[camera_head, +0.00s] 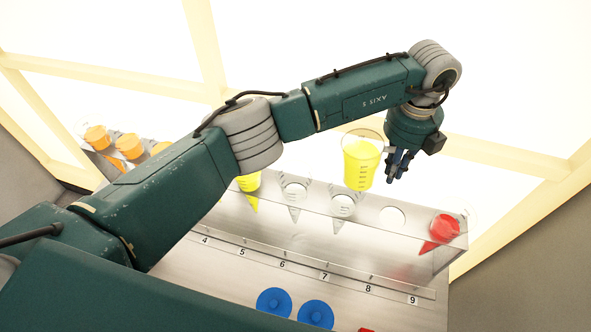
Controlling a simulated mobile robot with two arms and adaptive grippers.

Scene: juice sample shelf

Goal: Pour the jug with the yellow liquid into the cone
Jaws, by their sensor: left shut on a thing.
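The clear jug with yellow liquid (361,165) is held above the shelf's far edge, close to upright with a slight tilt. My left gripper (396,168) is at the jug's right side, shut on it; the exact grip is partly hidden by the fingers. An empty clear cone (343,208) sits in the rack just below and left of the jug. Another empty cone (294,191) is left of that one. A cone with yellow liquid (249,184) is further left, partly covered by my arm. My right gripper is not in view.
A red-filled cone (440,230) stands at the rack's right end, with an empty hole (392,218) beside it. Two blue round items (274,302) lie in front of the numbered strip (325,277).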

